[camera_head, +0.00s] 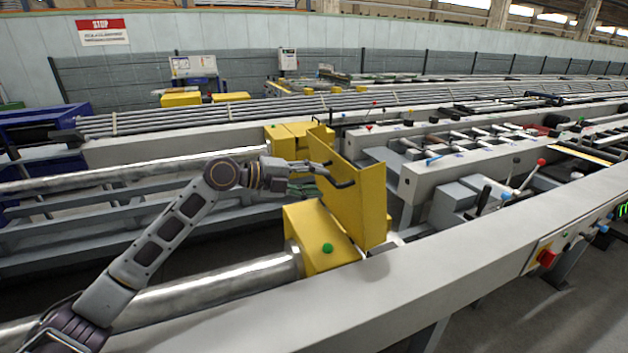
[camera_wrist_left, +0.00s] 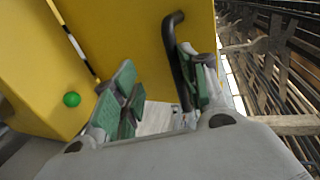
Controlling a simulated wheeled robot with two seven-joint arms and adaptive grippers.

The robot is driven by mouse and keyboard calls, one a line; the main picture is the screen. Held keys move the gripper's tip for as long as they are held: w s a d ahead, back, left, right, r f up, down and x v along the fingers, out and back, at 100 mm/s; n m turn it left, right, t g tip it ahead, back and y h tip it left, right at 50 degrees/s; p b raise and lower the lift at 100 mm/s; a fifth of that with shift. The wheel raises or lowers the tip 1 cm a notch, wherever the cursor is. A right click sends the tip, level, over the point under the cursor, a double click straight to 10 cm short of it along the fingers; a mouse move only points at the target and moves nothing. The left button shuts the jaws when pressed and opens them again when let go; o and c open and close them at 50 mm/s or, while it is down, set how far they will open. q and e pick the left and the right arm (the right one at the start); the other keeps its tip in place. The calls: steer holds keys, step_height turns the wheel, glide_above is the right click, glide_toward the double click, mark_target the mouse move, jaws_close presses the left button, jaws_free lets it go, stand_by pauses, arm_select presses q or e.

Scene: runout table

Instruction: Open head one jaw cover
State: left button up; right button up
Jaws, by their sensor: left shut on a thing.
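The yellow jaw cover (camera_head: 362,205) stands steeply raised beside a yellow head housing (camera_head: 312,232) with a green button (camera_head: 327,248) on top. A black bar handle (camera_head: 342,183) is fixed to the cover's face. My left gripper (camera_head: 316,168) reaches the handle from the left. In the left wrist view the handle (camera_wrist_left: 174,50) runs between the green-padded fingers, close against the right one, and the gripper is shut on it. The cover (camera_wrist_left: 120,35) fills the upper middle there, and the green button (camera_wrist_left: 72,99) shows at left. My right gripper is not in view.
A second yellow housing (camera_head: 285,140) stands behind the cover. A shiny bar (camera_head: 220,283) runs into the near housing. A long grey beam (camera_head: 420,270) lies in front. Levers with red and black knobs (camera_head: 541,162) stand at right, near a red button (camera_head: 546,258).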

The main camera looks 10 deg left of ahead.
arm_select(q)
steer(key=v, duration=1.1)
steer(key=shift+s+a, duration=0.2)
steer(key=shift+a, duration=0.05)
stand_by(0.6)
